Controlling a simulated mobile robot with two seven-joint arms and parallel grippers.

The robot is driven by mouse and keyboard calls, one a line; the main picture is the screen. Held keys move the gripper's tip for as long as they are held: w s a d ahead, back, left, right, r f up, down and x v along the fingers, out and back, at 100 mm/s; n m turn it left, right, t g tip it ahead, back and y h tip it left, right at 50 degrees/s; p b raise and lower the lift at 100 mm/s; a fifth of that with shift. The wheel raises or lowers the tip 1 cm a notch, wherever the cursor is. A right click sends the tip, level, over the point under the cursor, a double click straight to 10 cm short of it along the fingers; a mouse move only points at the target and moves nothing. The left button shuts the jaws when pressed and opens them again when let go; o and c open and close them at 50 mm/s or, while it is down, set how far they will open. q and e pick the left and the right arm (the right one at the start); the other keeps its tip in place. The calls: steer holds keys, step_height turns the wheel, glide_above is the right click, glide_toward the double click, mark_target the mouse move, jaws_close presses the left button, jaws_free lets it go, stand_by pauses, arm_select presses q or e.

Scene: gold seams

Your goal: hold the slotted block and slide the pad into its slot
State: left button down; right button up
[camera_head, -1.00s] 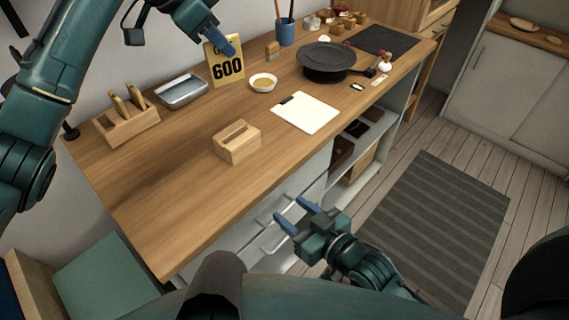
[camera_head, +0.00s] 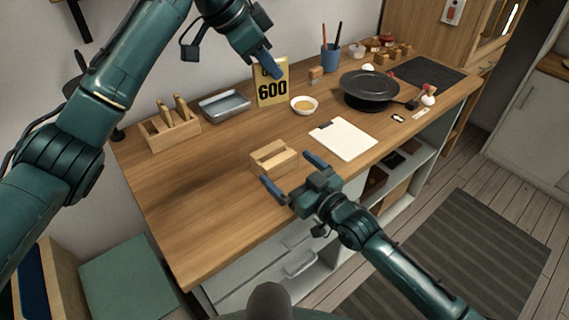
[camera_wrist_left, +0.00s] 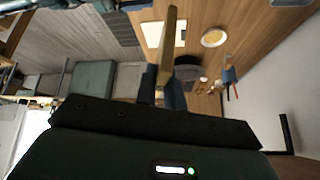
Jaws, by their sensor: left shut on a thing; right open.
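The slotted block (camera_head: 266,166) is pale wood with a groove along its top. It stands on the wooden counter near the front edge. My right gripper (camera_head: 291,174) is open just on the near side of the block, its blue fingers spread, with nothing between them. The pad (camera_head: 270,91) is a gold plate with a black "600" on it. My left gripper (camera_head: 274,72) is shut on its upper part and holds it upright towards the back of the counter, behind the block. In the left wrist view the pad (camera_wrist_left: 168,44) shows nearly edge-on between the fingers.
A wooden rack (camera_head: 172,136) with several upright pieces and a metal tray (camera_head: 224,107) stand at the back left. A bowl (camera_head: 304,106), a white board (camera_head: 343,139) and a black round turntable (camera_head: 370,88) lie to the right. The counter left of the block is clear.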

mark_target(275, 160)
steer(key=shift+x, duration=1.45)
steer(key=c, duration=1)
arm_select(q)
step_height(275, 160, down, 6)
steer(key=n+y, duration=0.1)
steer(key=n, duration=0.3)
steer(key=shift+w+r+t, duration=0.1)
steer(key=shift+w+t, duration=0.05)
steer(key=shift+t, duration=0.25)
step_height(275, 160, down, 6)
